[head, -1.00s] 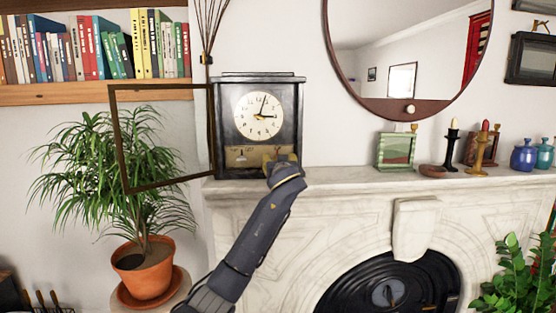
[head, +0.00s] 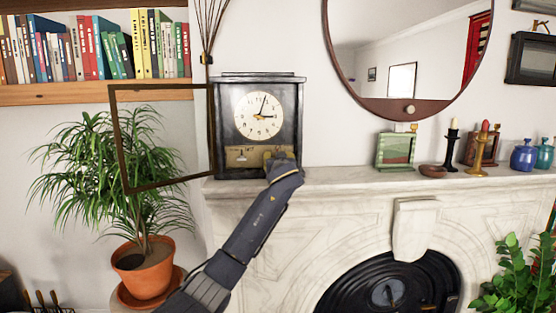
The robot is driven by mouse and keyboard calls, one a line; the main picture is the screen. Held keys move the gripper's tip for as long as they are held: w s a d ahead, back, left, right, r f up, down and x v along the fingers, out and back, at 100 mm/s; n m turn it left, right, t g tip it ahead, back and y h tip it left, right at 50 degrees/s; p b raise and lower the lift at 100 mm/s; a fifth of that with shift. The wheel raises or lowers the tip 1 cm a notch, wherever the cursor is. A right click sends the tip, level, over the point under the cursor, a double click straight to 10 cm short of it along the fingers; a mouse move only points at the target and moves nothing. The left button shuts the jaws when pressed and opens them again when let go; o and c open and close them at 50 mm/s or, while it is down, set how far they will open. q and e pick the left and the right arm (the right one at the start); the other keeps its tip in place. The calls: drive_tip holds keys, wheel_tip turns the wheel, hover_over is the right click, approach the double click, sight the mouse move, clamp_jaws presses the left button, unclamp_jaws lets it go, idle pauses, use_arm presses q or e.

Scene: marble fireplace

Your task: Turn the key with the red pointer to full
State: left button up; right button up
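A dark mantel clock (head: 286,95) with a pale round face (head: 258,116) stands at the left end of the mantelpiece. Its framed glass door (head: 119,140) is swung open to the left. A brass panel (head: 236,157) lies below the face, with a small dark mark on its left part. My one visible arm rises from the bottom, and its gripper (head: 276,159) is at the right part of the panel. The wrist hides the fingers' gap and that corner. I cannot make out a key or a red pointer. The other gripper does not show.
A potted plant (head: 143,265) stands left of the fireplace, below the open door. A green-framed picture (head: 394,151), candlesticks (head: 479,150) and blue jars (head: 524,155) stand on the mantelpiece (head: 340,178) to the right. The mantelpiece is clear between clock and picture.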

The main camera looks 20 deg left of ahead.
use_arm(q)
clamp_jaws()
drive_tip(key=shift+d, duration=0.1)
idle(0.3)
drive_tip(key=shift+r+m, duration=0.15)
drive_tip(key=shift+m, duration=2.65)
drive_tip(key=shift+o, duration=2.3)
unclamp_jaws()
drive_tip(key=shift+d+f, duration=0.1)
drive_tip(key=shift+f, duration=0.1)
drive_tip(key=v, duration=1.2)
